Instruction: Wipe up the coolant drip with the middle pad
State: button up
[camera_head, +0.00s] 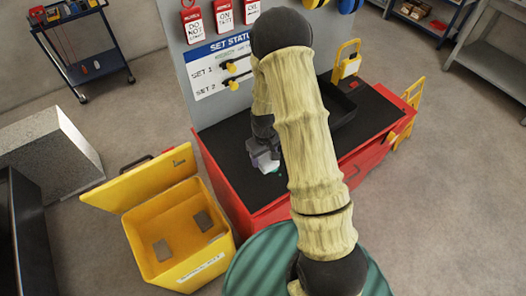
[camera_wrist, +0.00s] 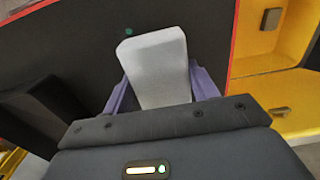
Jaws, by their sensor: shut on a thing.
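My gripper (camera_head: 262,152) is shut on a pale grey-white pad (camera_wrist: 158,68), held between its purple fingers in the wrist view. In the head view the pad (camera_head: 266,163) shows just below the fingers, over the left front part of the black worktop (camera_head: 226,143). A small green spot (camera_wrist: 128,32), which looks like coolant, shows on the black surface just beyond the pad's upper left corner. How much of the drip the pad hides, and whether the pad touches the worktop, I cannot tell.
An open yellow bin (camera_head: 141,258) with two darker grey pads (camera_head: 203,220) inside stands left of the red cabinet (camera_head: 210,168). A black tray (camera_head: 343,108) sits on the worktop, partly behind my arm. A tag panel (camera_head: 215,62) rises behind it.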

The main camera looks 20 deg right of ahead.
jog(key=shift+s+d, duration=0.1)
jog(key=shift+s, duration=0.15)
